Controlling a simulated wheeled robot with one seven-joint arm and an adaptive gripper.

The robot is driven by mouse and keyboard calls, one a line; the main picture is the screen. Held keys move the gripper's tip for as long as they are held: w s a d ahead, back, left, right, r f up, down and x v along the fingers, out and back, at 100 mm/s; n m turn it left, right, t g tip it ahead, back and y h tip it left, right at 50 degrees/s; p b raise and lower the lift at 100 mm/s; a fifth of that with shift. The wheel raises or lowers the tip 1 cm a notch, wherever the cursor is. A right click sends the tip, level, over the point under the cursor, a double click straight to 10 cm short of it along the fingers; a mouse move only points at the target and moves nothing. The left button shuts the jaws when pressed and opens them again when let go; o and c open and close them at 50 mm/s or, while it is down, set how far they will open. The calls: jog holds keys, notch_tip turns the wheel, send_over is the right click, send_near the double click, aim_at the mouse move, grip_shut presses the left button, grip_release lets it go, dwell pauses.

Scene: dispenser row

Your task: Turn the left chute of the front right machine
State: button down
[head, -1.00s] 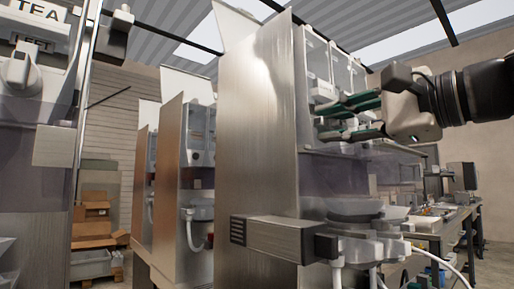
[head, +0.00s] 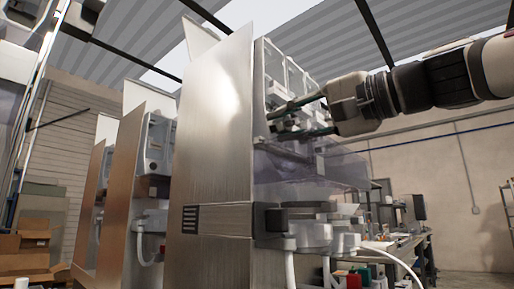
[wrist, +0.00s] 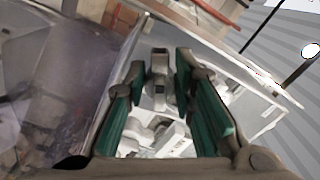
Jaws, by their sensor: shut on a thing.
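The front right machine (head: 214,130) stands in the middle of the head view, its tall steel side panel facing me. Its clear upper bins are on the right side of that panel. My gripper (head: 274,121), with green-padded fingers, reaches in from the right to the front of the bins. In the wrist view my gripper (wrist: 160,66) has its fingertips closed around a small pale grey chute handle (wrist: 159,88). The fingers hide most of the chute in the head view, so I cannot tell its turn angle there.
More machines (head: 150,160) stand behind to the left. A workbench (head: 405,245) stands at the back right, and cardboard boxes (head: 30,240) are at the lower left.

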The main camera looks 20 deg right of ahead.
jog(key=shift+f, duration=0.15)
dwell(0.3)
jog(key=c, duration=1.7)
grip_release()
jog(key=v, duration=1.2)
